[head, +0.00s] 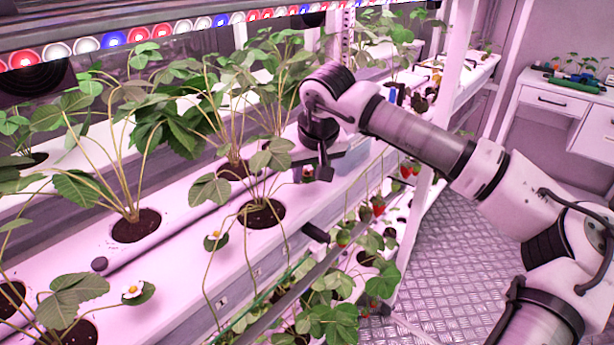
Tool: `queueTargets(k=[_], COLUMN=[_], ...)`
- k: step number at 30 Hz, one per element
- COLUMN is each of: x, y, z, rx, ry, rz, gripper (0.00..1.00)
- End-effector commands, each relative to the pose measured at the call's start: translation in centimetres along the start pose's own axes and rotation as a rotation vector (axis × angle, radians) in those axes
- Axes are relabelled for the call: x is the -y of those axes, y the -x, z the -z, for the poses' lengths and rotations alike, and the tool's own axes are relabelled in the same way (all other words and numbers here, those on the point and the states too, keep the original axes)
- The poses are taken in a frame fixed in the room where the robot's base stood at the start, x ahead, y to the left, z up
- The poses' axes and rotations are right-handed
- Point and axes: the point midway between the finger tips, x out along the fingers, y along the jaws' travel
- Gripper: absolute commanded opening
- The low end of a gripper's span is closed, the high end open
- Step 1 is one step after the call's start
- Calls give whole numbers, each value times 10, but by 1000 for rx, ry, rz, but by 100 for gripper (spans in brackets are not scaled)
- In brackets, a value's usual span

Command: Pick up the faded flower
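My gripper (312,174) points down at the front edge of the upper rack shelf, just right of a strawberry plant (262,213) in a round soil hole. A small pale and reddish thing (308,172) shows at its fingertips. It is too small to tell whether it is the faded flower, or whether the fingers hold it. Two flowers with white petals and yellow centres hang from plants to the left: one flower (213,238) at the shelf's front edge and another flower (132,290) at the lower left. Neither looks clearly faded.
More strawberry plants (130,222) stand along the white shelf (60,235). Red berries (378,206) and leaves hang on the tier below. A lamp bar (115,40) crosses above. A metal floor (455,250) lies right, with a white drawer table (565,105) behind.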

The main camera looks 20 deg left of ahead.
Motion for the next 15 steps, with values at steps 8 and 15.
queueTargets(k=[8, 15], x=[0, 0], y=[0, 1], z=[0, 0], rx=[0, 0], ry=[0, 0], rz=[0, 0], gripper=[7, 7])
